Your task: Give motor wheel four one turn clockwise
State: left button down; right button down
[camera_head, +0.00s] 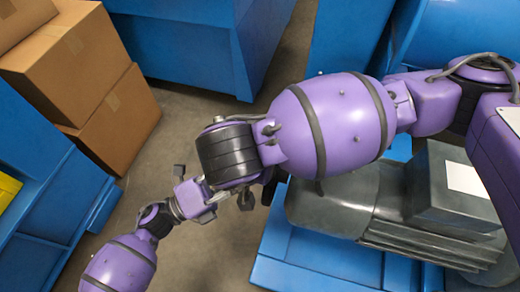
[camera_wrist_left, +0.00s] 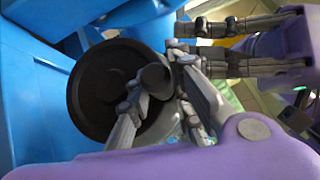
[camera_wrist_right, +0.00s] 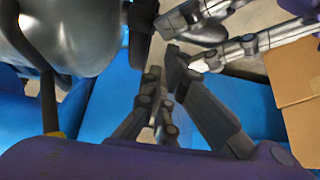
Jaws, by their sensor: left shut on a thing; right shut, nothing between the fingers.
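The motor wheel shows as a round black disc (camera_wrist_left: 92,95) in the left wrist view, with a dark stub handle (camera_wrist_left: 154,76) standing off its face. My left gripper (camera_wrist_left: 160,82) is shut on this handle. In the head view the wheel is hidden behind my right arm. A grey motor (camera_head: 330,205) sits on a blue base there and also fills the upper left of the right wrist view (camera_wrist_right: 85,35). My right gripper (camera_wrist_right: 163,62) is shut and empty, close beside the left gripper's fingers. I cannot tell whether the two grippers touch. No wheel number is readable.
Cardboard boxes (camera_head: 85,65) are stacked at the upper left of the head view. Blue machine housings (camera_head: 200,40) stand around. Grey floor (camera_head: 160,155) lies open between them. My right arm crosses over the motor, and my left arm comes in from below left.

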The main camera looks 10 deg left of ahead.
pick_arm(q)
jog(key=shift+f, duration=0.1)
pick_arm(e)
jog(key=shift+s+a+f+t, duration=0.25)
jog(key=shift+s+f, duration=0.25)
jog(key=shift+s, duration=0.3)
pick_arm(q)
jog(key=shift+w, duration=0.15)
pick_arm(e)
jog(key=shift+d, duration=0.1)
pick_arm(q)
jog(key=c, duration=1.6)
grip_release()
pick_arm(e)
jog(key=shift+d+f, duration=0.1)
pick_arm(q)
jog(key=shift+r, duration=0.25)
jog(key=shift+a, duration=0.1)
